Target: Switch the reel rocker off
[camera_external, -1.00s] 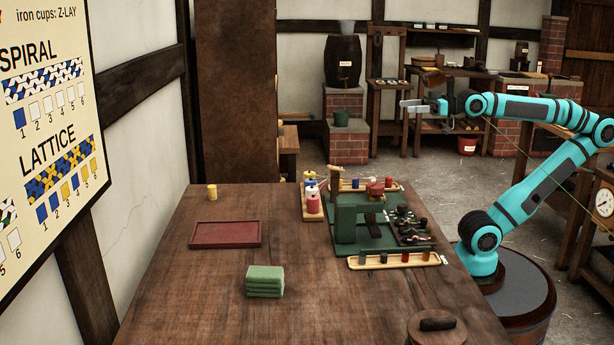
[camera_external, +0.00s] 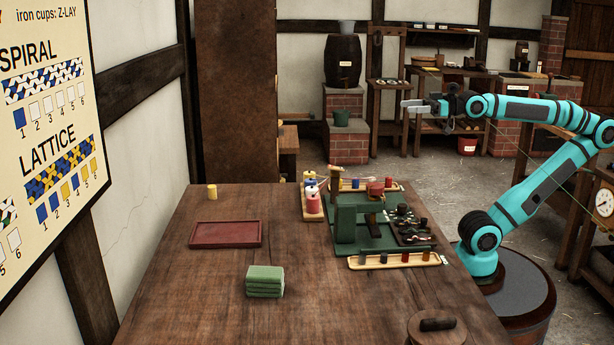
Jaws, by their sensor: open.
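I cannot pick out the reel rocker for certain at this size. A green machine (camera_external: 346,224) on a green base stands toward the right of the wooden table, with a wooden post and a small red part on it. The rocker may be on it, but I cannot tell. My gripper (camera_external: 408,105) is open and empty. It is raised well above the table's far right side, pointing left, apart from the machine.
A tray of small coloured pieces (camera_external: 352,262) lies before the machine, and spools (camera_external: 313,203) stand at its left. A red tray (camera_external: 197,235), green cloths (camera_external: 264,288) and a yellow spool (camera_external: 212,192) sit farther left. The table's front middle is clear.

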